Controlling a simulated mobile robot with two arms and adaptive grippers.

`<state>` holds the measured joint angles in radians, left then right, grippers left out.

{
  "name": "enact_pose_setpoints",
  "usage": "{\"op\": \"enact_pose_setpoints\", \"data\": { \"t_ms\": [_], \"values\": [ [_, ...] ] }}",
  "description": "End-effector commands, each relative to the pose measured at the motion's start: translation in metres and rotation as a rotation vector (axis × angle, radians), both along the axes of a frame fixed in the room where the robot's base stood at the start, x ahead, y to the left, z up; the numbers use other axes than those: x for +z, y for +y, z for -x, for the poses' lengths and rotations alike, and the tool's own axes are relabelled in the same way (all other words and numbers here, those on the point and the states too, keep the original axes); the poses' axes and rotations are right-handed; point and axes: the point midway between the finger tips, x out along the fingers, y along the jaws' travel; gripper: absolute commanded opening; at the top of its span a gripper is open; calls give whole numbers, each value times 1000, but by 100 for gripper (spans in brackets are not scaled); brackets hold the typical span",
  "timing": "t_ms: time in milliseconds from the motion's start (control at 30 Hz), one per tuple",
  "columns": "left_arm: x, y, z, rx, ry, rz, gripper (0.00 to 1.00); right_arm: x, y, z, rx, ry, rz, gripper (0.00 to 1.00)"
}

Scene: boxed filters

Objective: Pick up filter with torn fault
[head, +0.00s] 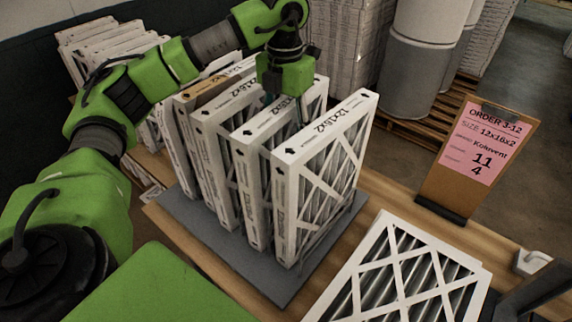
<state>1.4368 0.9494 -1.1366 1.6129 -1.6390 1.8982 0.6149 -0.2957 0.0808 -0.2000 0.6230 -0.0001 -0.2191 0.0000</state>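Several white-framed filters stand upright in a row on a grey mat (262,283). The nearest filter (318,190) shows its cross-braced pleated face, and its top edge reads 12x16x2. Behind it stand a second filter (254,190) and a third filter (214,165). A filter farther back has a tan top edge (212,92). No tear is visible on the faces I can see; most faces are hidden by neighbours. My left gripper (284,102) points down over the row at the second filter's top edge; its fingertips are mostly hidden. My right gripper is not clearly visible.
Another filter (400,275) lies at the lower right of the wooden table (385,195). A clipboard (465,160) with a pink order sheet stands at the table's far edge. More filters (100,45) stand at the upper left. Grey drums (415,70) stand on a pallet beyond.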

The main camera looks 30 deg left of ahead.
Motion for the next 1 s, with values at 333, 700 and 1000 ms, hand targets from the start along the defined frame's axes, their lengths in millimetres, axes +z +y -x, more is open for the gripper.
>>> {"op": "enact_pose_setpoints", "data": {
  "t_ms": [333, 700, 1000],
  "values": [
    [-14, 0, 0, -1, -1, 0, 51, 4, 0, 3, 0, 4, 0, 40],
    [-14, 0, 0, -1, -1, 0, 0, 4, 0, 7, 0, 10, 1, 40],
    [-6, 0, -1, 0, -3, 1, 0, 0, 0, 7, 0, 10, 1, 40]
  ]
}}
